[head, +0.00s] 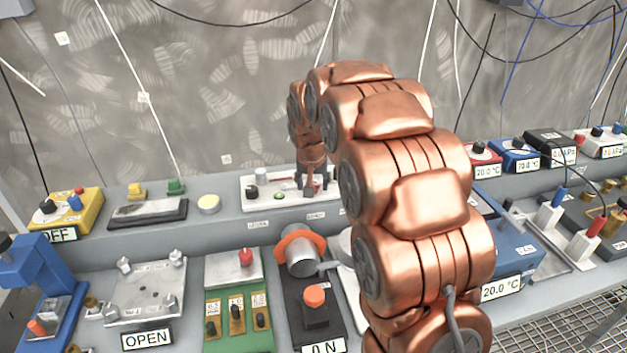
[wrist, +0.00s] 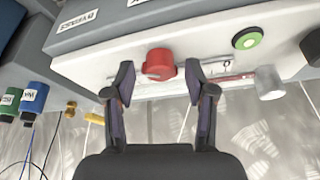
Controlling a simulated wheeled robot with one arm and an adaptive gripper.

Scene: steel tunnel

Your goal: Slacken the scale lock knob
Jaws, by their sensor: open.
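A red knob (wrist: 159,62) with a pale pointer mark sits on the front of a white instrument (wrist: 105,68); I take it to be the scale lock knob, though no label confirms this. My gripper (wrist: 160,80) is open, with one fingertip on each side of the knob. I cannot tell if either finger touches it. In the head view my gripper (head: 313,186) reaches down to the white instrument (head: 262,203) on the rear shelf, and my arm hides its right part.
A green button (wrist: 247,38) and a grey cylindrical knob (wrist: 269,83) sit beside the red knob. A yellow box (head: 85,214) stands far left on the shelf. An orange-topped button (head: 315,296) and a clamp-like fixture stand in front. Cables hang along the wall.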

